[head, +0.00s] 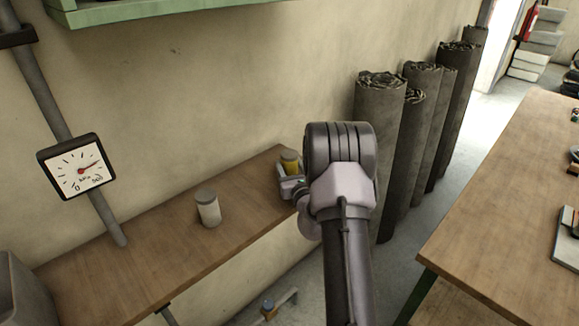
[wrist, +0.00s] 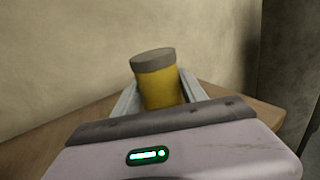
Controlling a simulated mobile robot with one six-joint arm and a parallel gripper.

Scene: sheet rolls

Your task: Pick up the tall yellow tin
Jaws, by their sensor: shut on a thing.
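The tall yellow tin (head: 290,164) has a grey lid and is at the right end of the narrow wooden shelf against the wall. My gripper (head: 287,175) is around it, with its jaws shut on the tin's sides. In the wrist view the yellow tin (wrist: 160,85) stands between the two fingers of my gripper (wrist: 158,95), tilted slightly in the picture. The tin's lower part is hidden by the gripper body. I cannot tell whether its base touches the shelf.
A whitish tin with a grey lid (head: 207,208) stands on the wooden shelf (head: 150,262) to the left. Tall dark sheet rolls (head: 378,130) stand right of my arm. A pressure gauge (head: 77,168) hangs on a pipe at left. A wooden workbench (head: 500,210) is at right.

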